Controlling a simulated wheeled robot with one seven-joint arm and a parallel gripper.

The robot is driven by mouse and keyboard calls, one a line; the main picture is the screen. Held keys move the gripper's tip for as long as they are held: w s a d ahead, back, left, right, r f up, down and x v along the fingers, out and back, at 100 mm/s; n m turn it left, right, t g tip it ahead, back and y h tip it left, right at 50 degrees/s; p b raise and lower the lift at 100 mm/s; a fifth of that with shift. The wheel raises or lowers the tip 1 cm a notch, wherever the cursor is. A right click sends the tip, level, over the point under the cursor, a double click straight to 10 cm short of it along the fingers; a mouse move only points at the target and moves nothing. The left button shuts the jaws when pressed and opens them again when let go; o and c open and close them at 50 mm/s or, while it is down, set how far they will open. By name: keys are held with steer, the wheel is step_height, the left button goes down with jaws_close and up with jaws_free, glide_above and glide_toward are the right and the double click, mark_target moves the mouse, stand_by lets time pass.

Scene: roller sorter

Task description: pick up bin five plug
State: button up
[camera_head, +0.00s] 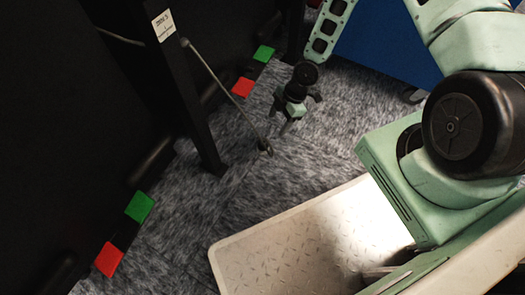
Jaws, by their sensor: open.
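A thin grey cable (222,85) runs from a dark post down and to the right. Its dark end (265,147) looks like the plug and appears to hang near or over the carpet; its exact height is unclear. The post carries a white label (164,25) whose small text I cannot read surely.
The dark post (195,110) stands left of the cable. Dark panels fill the left, with green and red blocks (242,87) and another green (140,207) and red pair along their edge. A blue surface (385,45) stands behind my arm. Grey carpet (320,150) around the plug is clear.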

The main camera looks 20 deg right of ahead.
mark_target(265, 143)
steer(key=b+x, duration=0.4)
steer(key=x, duration=0.4)
steer(key=shift+a+f+b, duration=0.15)
steer(key=shift+f+b, duration=0.2)
steer(key=shift+f, duration=0.05)
steer(key=b+x, duration=0.5)
steer(key=shift+a, duration=0.15)
steer(key=shift+r, duration=0.1)
steer(key=shift+c, duration=0.3)
steer(key=c, duration=1.2)
steer(key=shift+r, duration=0.1)
step_height(265, 143, up, 10)
steer(key=p, duration=0.7)
